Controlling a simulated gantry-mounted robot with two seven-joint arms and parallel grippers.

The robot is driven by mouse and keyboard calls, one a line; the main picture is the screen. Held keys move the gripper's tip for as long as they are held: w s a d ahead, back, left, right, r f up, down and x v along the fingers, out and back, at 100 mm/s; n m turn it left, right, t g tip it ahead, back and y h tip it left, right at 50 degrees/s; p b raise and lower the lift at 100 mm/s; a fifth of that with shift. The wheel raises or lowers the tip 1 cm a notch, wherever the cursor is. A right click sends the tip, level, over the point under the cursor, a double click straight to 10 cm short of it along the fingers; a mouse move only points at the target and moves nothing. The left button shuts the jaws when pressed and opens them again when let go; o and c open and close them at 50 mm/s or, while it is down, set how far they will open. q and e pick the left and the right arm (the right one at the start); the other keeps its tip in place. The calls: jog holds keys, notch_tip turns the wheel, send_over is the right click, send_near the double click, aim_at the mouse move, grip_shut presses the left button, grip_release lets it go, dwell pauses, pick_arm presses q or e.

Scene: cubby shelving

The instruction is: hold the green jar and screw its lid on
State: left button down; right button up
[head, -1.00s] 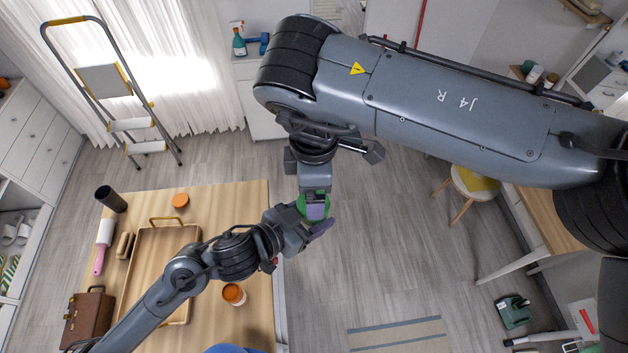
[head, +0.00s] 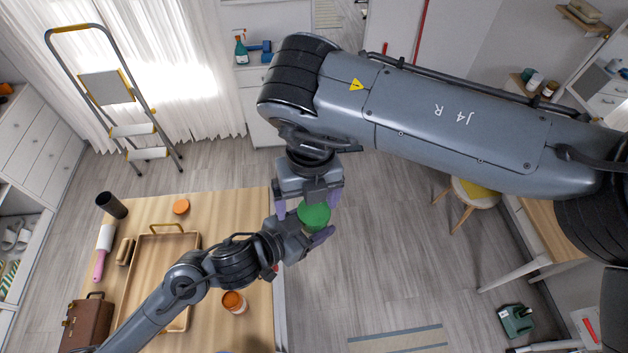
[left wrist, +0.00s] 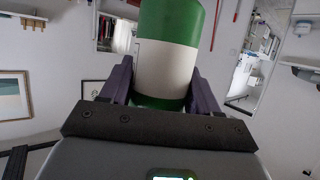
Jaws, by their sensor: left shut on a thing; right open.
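The green jar (head: 314,216) is held upright or nearly so, off the right edge of the table. In the left wrist view the jar (left wrist: 168,60) is green with a broad white band. My left gripper (left wrist: 163,88) is shut on its lower part, one finger on each side. My right gripper (head: 308,203) is open at the jar's top, its purple fingers apart on either side. The jar's top shows as a plain green disc in the head view. I cannot tell whether this is the lid or how it is seated; the left wrist view cuts the top off.
The wooden table (head: 255,225) holds a wooden tray (head: 150,255), a black cup (head: 111,205), a lint roller (head: 103,250), a brown case (head: 88,322), an orange disc (head: 181,206) and an orange-topped jar (head: 234,302). Open floor (head: 390,260) lies to the right.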

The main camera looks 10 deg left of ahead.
jog(key=n, duration=0.4)
jog(key=shift+s+a+n, duration=0.1)
jog(key=shift+s+n, duration=0.05)
jog(key=shift+n, duration=0.15)
jog(key=n, duration=0.4)
jog(key=shift+n, duration=0.3)
jog(key=n, duration=0.4)
jog(key=shift+s+n, duration=0.1)
jog(key=shift+n, duration=0.2)
jog(key=n, duration=0.8)
jog(key=shift+r, duration=0.25)
jog(key=n, duration=0.2)
jog(key=shift+w+r+n, duration=0.2)
jog(key=shift+r+n, duration=0.05)
jog(key=shift+n, duration=0.15)
jog(key=shift+w+d+r+h, duration=0.3)
jog(key=shift+w+d+r, duration=0.3)
jog(key=shift+r, duration=0.15)
jog(key=shift+w+r+t, duration=0.15)
jog(key=shift+r+t, duration=0.25)
jog(key=shift+r, duration=0.15)
